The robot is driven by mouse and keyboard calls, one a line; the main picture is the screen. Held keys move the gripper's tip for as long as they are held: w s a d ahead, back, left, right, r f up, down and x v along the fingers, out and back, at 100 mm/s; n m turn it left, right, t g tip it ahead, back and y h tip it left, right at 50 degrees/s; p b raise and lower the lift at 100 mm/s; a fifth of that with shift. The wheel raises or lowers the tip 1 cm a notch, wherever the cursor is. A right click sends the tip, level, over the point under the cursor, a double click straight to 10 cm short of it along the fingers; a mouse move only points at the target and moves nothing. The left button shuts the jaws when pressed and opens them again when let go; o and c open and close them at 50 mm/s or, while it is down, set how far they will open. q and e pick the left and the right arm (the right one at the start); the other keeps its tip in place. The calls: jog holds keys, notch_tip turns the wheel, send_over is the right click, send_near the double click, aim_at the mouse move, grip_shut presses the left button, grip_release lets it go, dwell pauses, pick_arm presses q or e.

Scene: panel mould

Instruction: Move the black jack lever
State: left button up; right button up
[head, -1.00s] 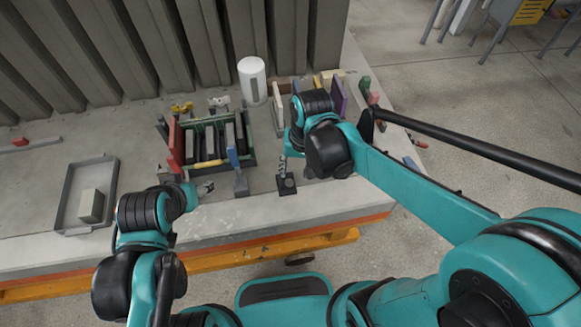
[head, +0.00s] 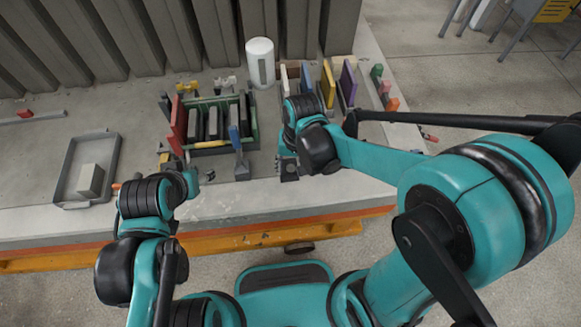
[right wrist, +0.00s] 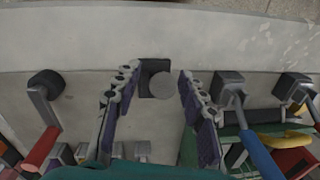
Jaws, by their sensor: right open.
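A small dark jack base with a round grey top (right wrist: 162,85) sits on the concrete slab; I take it to be the black jack lever. In the head view its dark base (head: 289,173) shows just below my right wrist, partly hidden. My right gripper (right wrist: 159,74) is open, with one purple-padded finger on each side of the round top. I cannot tell whether either finger touches it. My left gripper (head: 205,176) hangs near the slab's front, left of the blue-handled lever (head: 236,138); its fingers are too small to read.
A green rack (head: 223,148) with dark plates stands left of my right gripper. In the wrist view, a red-handled lever (right wrist: 40,150) flanks the gripper. A white cylinder (head: 260,62) stands behind. A grey tray (head: 68,165) holds a pale block (head: 91,179).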

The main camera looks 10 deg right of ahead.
jog(key=shift+c, duration=0.4)
grip_shut()
jog(key=shift+w+r+g+b, duration=0.1)
jog(key=shift+w+r+g, duration=0.15)
jog(key=shift+w+g, duration=0.6)
jog(key=shift+w+r+g+b, duration=0.15)
jog(key=shift+w+r+g, duration=0.05)
jog(key=shift+w+g, duration=0.65)
jog(key=shift+w+r+g+b, duration=0.1)
jog(key=shift+w+r+g, duration=0.15)
jog(key=shift+w+g, duration=0.6)
jog(key=shift+s, duration=0.15)
jog(key=shift+o, duration=0.4)
grip_release()
jog(key=shift+r, duration=0.1)
jog(key=v, duration=1.2)
jog(key=shift+w, duration=0.25)
